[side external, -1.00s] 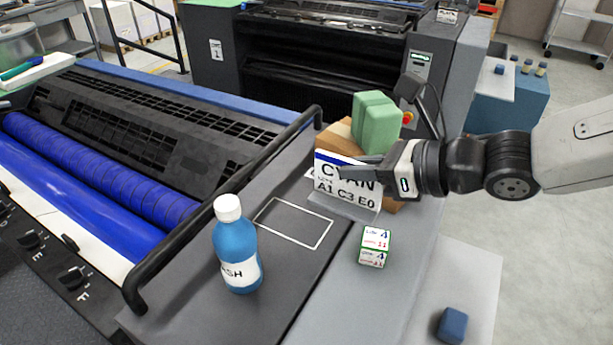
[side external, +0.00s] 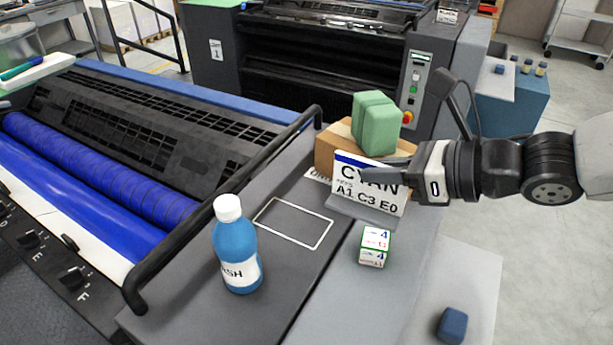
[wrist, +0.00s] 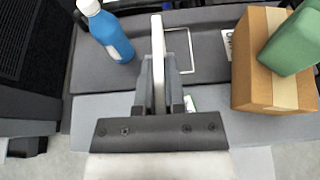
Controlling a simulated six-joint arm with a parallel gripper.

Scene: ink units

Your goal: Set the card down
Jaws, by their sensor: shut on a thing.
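The white card (side external: 367,188) has a blue top stripe and reads CYAN and A1 C3 E0. My gripper (side external: 385,186) is shut on it and holds it upright, facing the side camera. In the wrist view the card (wrist: 158,62) shows edge-on between the fingers of my gripper (wrist: 158,80). A grey ledge (side external: 365,211) runs along the card's lower edge; I cannot tell whether it is part of the card or a separate holder. A white rectangle outline (side external: 318,243) is marked on the dark grey surface, empty, to the left of the card.
A blue bottle (side external: 237,258) with a white cap stands left of the outline. A small white printed box (side external: 375,247) stands below the card. A cardboard box (side external: 328,150) with a green block (side external: 376,125) on top is behind it. A black rail (side external: 225,205) borders the rollers.

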